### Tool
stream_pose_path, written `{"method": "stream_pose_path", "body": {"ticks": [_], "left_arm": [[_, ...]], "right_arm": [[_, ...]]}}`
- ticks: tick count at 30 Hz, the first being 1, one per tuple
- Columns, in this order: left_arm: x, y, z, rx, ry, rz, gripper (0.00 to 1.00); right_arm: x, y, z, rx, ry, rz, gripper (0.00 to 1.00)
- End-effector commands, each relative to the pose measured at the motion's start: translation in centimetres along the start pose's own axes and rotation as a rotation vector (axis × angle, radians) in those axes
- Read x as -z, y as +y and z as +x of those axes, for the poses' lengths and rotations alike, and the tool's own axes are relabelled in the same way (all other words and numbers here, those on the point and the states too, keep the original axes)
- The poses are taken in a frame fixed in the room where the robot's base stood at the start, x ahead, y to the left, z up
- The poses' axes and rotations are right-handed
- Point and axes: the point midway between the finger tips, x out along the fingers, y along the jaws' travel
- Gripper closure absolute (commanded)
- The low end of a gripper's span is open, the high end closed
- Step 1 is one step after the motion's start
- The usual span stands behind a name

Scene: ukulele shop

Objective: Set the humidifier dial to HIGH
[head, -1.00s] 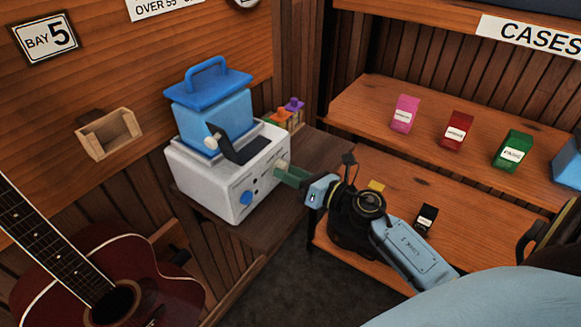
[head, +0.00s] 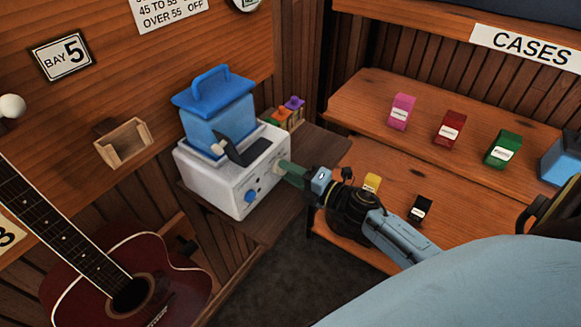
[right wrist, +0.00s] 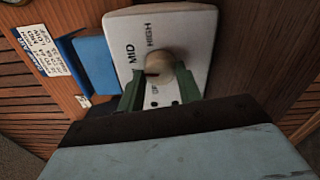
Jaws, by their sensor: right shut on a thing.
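The humidifier (head: 225,180) is a white box with a blue tank and handle on top, standing on a dark wooden shelf in the head view. My right gripper (head: 284,172) reaches its front from the right. In the right wrist view, the green fingers of my right gripper (right wrist: 158,92) are shut on the round beige dial (right wrist: 164,78), one on each side. The panel reads MID left of the dial and HIGH above it. A dark mark on the dial faces left, towards MID. Lower lettering is partly hidden. My left gripper is not in view.
A guitar (head: 130,280) is at lower left. Shelves with small boxes (head: 450,128) are at right.

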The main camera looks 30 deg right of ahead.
Motion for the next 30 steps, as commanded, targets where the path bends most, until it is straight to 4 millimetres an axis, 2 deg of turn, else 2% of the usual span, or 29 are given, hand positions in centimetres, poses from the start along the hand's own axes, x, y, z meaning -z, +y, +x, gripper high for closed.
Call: {"method": "stream_pose_path", "body": {"ticks": [12, 30], "left_arm": [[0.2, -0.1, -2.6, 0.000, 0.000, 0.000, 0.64], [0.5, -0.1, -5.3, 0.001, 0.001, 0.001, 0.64]], "right_arm": [[-0.1, 0.3, 0.0, 0.002, 0.000, 0.397, 0.88], [-0.1, 0.3, 0.0, 0.001, 0.000, 0.947, 0.88]]}}
